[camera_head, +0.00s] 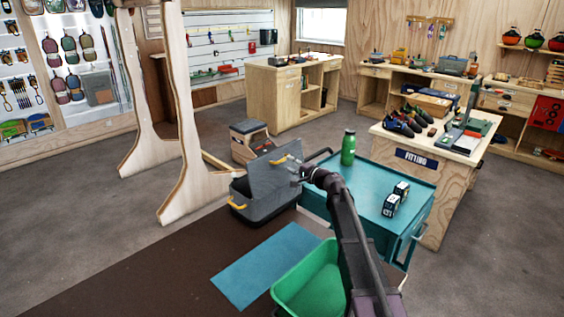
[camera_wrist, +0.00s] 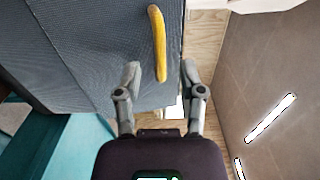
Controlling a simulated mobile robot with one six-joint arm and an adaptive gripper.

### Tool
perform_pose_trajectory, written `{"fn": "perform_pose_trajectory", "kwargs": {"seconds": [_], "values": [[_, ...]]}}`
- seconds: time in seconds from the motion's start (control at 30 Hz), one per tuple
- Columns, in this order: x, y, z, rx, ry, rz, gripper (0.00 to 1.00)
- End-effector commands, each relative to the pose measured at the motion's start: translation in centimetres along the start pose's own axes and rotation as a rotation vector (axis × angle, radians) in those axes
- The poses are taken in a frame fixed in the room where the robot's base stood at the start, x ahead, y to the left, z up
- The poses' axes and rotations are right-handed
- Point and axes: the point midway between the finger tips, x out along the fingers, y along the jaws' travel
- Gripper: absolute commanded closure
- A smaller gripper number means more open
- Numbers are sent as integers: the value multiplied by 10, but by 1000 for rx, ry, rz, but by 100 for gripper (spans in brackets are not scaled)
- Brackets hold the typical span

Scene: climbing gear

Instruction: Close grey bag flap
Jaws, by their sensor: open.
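My gripper (camera_head: 298,173) is at the right side of the flap. In the wrist view, the flap's grey fabric (camera_wrist: 85,45) fills the upper left. The yellow pull (camera_wrist: 158,45) reaches down between my open fingertips (camera_wrist: 160,72). The fingers are not closed on it. I cannot tell how far the fingertips are from the fabric. A second yellow handle (camera_head: 237,205) is on the bag's front.
The teal cart (camera_head: 360,185) is close on the right, bearing a green bottle (camera_head: 348,147) and two small dark items. A green bin (camera_head: 308,283) and blue mat (camera_head: 265,265) lie in front.

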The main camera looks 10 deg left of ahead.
Motion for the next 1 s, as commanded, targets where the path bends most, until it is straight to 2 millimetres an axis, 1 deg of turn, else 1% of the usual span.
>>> {"fn": "perform_pose_trajectory", "kwargs": {"seconds": [0.03, 0.1, 0.3, 0.5, 0.77, 0.8, 0.87, 0.9, 0.97, 1.0], "values": [[10, 0, -1, 0, -2, 0, 49], [20, 0, -1, 0, -2, 0, 49], [39, 0, -1, 0, -1, 0, 49], [46, 0, 0, 0, -1, 0, 49], [46, 0, 0, 0, 0, 0, 49], [46, 0, 0, 0, 0, 0, 52], [46, 0, 0, 0, 0, 0, 70], [46, 0, 0, 0, 0, 0, 82], [46, 0, 0, 0, 0, 0, 99], [46, 0, 0, 0, 0, 0, 100]]}}
